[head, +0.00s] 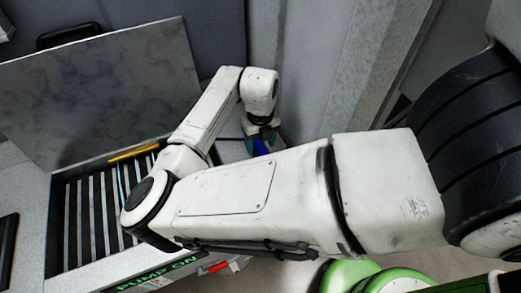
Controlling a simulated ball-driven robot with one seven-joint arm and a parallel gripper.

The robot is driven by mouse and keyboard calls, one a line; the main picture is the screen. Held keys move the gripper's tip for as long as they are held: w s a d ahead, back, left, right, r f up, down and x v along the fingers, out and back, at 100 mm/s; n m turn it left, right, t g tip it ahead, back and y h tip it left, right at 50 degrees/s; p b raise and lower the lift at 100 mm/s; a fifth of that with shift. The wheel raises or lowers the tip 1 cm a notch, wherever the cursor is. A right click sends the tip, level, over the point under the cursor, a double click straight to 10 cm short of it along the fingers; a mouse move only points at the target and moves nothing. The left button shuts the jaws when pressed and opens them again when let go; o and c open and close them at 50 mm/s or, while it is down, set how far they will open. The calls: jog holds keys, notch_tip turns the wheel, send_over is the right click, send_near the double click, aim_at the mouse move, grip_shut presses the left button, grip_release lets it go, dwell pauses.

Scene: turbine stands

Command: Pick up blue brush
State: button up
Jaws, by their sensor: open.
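A small blue object, likely the blue brush (261,147), shows just below my gripper (262,138). Only a short part of it is visible, as my white forearm covers the rest. My gripper points down at the end of the arm, near the middle of the head view. Its dark greenish fingertips are open on either side of the blue part. I cannot tell whether they touch it.
A slotted dark tray (72,225) lies at left, with a yellow stick (133,152) near its back edge and a thin light-blue item (121,187). A grey panel (95,85) leans behind it. A grey wall (330,60) stands behind the gripper.

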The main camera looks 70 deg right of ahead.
jog(key=shift+f, duration=1.05)
jog(key=c, duration=1.1)
jog(key=shift+c, duration=0.2)
jog(key=shift+r, duration=0.1)
jog(key=shift+r+b, duration=0.3)
jog(key=shift+r, duration=0.15)
notch_tip(320, 180, up, 2)
jog(key=shift+s+a+r+b, duration=0.1)
jog(key=shift+a+r+b, duration=0.1)
jog(key=shift+b, duration=0.3)
jog(key=s+a+r+b, duration=0.3)
jog(key=s+a+r, duration=0.5)
jog(key=a, duration=0.3)
jog(key=shift+r, duration=0.8)
